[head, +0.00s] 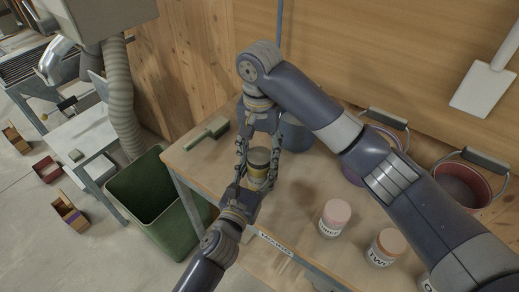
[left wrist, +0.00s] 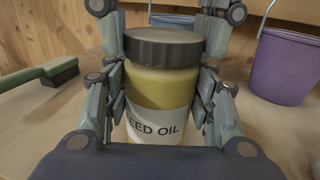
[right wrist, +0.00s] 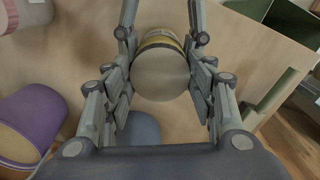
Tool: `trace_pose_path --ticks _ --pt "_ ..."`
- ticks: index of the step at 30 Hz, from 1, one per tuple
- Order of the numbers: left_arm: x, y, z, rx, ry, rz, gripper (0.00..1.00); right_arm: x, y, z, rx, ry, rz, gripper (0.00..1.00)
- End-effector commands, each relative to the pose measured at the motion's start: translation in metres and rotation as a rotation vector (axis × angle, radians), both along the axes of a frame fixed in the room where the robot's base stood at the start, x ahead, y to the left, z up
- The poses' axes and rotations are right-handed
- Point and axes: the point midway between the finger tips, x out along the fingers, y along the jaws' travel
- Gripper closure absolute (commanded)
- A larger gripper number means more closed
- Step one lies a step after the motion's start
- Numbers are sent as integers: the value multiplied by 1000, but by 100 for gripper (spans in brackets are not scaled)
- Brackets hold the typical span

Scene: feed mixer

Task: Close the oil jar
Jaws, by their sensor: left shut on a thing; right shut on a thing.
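My left gripper (head: 252,182) is shut on the jar's body from the near side. My right gripper (head: 260,148) reaches in from the far side, its fingers shut on the lid. Whether the lid is tight cannot be seen.
A green brush (head: 208,134) lies left of the jar. A blue bucket (head: 296,135), a purple bucket (head: 362,172) and a red bucket (head: 462,187) stand along the back. A green bin (head: 150,190) is left of the bench.

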Motion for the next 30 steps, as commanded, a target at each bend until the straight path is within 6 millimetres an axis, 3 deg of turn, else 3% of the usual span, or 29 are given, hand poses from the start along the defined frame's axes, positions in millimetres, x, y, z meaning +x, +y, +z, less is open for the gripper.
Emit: trace_pose_path --ticks 18,23,24,26,30 --pt "-1 0 -1 1 3 -1 100 1 0 0 1 -3 -1062 58" --pt "-1 0 -1 1 3 -1 100 2 0 0 1 -3 -1072 58" --pt "-1 0 -1 1 3 -1 100 2 0 0 1 -3 -1071 42" --pt "-1 0 -1 1 3 -1 100 2 0 0 1 -3 -1071 28" --pt "-1 0 -1 1 3 -1 100 1 0 0 0 -3 -1069 28"
